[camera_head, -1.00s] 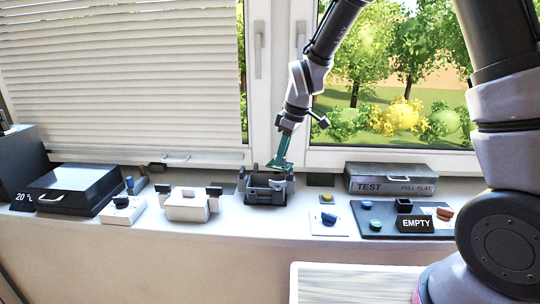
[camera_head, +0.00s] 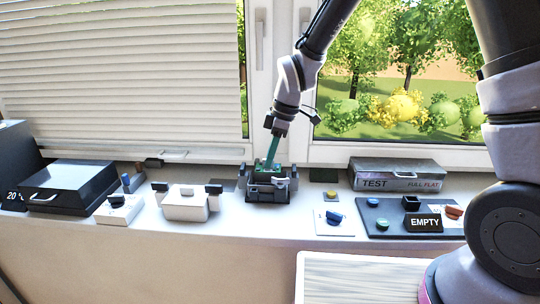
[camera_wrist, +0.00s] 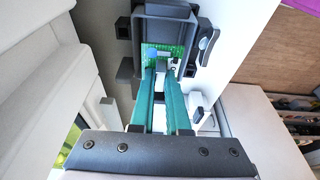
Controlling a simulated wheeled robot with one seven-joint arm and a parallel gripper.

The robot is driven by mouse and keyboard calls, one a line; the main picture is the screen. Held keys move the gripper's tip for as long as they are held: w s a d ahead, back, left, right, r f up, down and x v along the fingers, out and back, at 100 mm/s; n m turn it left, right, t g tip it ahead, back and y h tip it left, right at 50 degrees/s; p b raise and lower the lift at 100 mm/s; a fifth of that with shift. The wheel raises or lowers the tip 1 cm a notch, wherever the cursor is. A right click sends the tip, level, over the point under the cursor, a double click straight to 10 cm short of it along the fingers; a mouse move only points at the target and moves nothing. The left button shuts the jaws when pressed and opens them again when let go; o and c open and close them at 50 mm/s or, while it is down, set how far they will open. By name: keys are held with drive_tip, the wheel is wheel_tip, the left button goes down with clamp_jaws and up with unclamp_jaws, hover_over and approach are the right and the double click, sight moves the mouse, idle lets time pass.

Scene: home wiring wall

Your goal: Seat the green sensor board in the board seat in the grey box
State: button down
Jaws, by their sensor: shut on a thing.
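The grey box (camera_head: 267,191) stands open at the top on the white sill, below the window frame. In the wrist view its dark walls (camera_wrist: 140,22) surround the green sensor board (camera_wrist: 181,50). My gripper (camera_wrist: 161,70) has two teal fingers, and their tips are closed on a part of the board. In the head view my gripper (camera_head: 271,164) points down into the box's top, with a bit of green at its tips. The fingers hide the middle of the board, and the board seat cannot be made out.
A silver TEST case (camera_head: 396,178) and a dark panel with an EMPTY sign (camera_head: 422,223) stand to the right. A white box (camera_head: 187,205) with dark posts is close on the left. A black case (camera_head: 68,187) lies farther left. The window is close behind.

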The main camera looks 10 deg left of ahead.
sight(272, 167)
drive_tip(key=shift+f, duration=2.6)
drive_tip(key=shift+f, duration=0.9)
drive_tip(key=c, duration=0.8)
unclamp_jaws()
drive_tip(key=v, duration=1)
drive_tip(key=shift+r, duration=0.35)
drive_tip(key=shift+d, duration=0.1)
